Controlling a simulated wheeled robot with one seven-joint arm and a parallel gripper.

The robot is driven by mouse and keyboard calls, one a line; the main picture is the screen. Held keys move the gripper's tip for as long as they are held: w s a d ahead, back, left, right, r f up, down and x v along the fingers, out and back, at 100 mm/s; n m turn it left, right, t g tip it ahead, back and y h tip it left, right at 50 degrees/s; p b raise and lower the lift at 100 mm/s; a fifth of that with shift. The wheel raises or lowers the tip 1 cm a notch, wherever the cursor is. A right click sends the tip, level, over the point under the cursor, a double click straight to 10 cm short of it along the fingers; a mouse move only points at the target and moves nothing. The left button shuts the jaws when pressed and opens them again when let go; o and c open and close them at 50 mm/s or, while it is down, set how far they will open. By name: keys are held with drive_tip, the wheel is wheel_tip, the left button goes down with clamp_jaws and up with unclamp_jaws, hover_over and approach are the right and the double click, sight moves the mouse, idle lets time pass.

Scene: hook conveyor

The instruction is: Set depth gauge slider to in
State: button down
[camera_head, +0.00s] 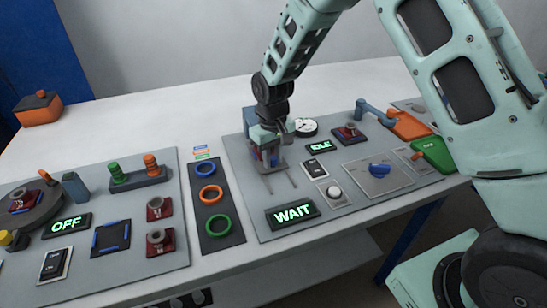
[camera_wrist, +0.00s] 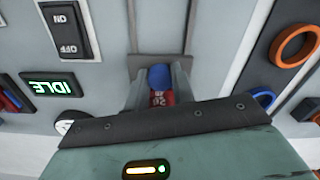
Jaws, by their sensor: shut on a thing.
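A red block with pale marks (camera_wrist: 158,98) shows just beside the knob. A grey plate (camera_wrist: 147,64) lies behind the fingers. Two thin slots (camera_head: 266,183) run forward from beneath the gripper in the head view. The gripper hides most of the slider there. The dial's reading is too small to tell.
An IDLE display (camera_head: 320,146), a switch (camera_head: 314,168) and a WAIT display (camera_head: 292,212) are nearby. A blue knob on a square plate (camera_head: 379,170) sits to the right. A dark strip with coloured rings (camera_head: 218,222) lies left.

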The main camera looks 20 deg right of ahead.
drive_tip(key=c, duration=1.2)
unclamp_jaws()
drive_tip(key=shift+r, duration=0.1)
wheel_tip(320, 180, up, 17)
drive_tip(key=shift+r+b, duration=0.15)
drive_tip(key=shift+b, duration=0.25)
